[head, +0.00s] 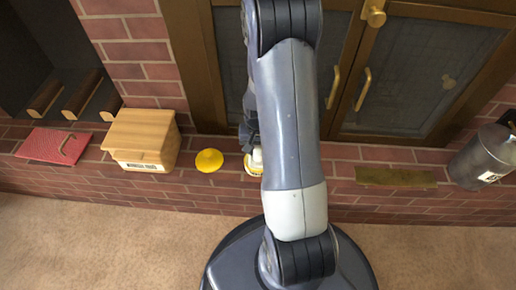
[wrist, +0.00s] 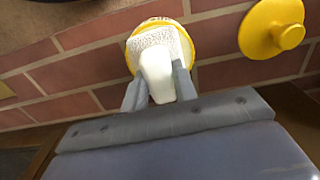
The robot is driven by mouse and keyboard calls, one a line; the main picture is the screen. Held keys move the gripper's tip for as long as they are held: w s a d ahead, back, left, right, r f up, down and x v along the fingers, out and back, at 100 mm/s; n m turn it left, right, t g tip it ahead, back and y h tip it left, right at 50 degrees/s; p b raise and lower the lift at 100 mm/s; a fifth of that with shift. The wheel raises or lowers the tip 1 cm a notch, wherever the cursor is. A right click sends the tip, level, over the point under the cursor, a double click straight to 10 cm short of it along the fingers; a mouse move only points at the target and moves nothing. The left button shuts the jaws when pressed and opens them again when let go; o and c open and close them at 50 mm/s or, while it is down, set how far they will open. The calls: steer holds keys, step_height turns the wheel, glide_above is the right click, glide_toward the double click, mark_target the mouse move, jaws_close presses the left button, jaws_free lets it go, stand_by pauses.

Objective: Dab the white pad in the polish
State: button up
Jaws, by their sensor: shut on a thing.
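In the wrist view my gripper (wrist: 157,88) is shut on the white handle of the white pad (wrist: 152,42). The pad's square, textured block lies over the opening of a round yellow tin (wrist: 188,46) and covers most of it, so the polish inside is hidden. I cannot tell whether the pad touches the polish. In the head view the tin (head: 251,171) stands on the brick ledge, partly behind my arm, with a bit of the white pad (head: 257,155) above it. The yellow knobbed lid (head: 209,160) lies left of the tin; it also shows in the wrist view (wrist: 270,28).
A brass plate (head: 395,177) and metal canister (head: 480,157) are at right. Glass doors (head: 405,80) stand behind.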

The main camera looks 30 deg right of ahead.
mark_target(258, 149)
steer(key=shift+f+b, duration=0.3)
steer(key=shift+f, duration=0.15)
stand_by(1.1)
steer(key=shift+r+p, duration=2.9)
steer(key=shift+r, duration=0.7)
steer(key=shift+w, duration=0.1)
steer(key=w+a+r+n+p, duration=0.1)
steer(key=w+a+r+n, duration=0.5)
steer(key=w+a+r, duration=0.5)
steer(key=s+r+p, duration=0.4)
steer(key=r+p, duration=1.2)
steer(key=p, duration=0.8)
steer(key=shift+s+a+r+p, duration=0.2)
steer(key=shift+a+r+p, duration=0.15)
steer(key=shift+p, duration=0.05)
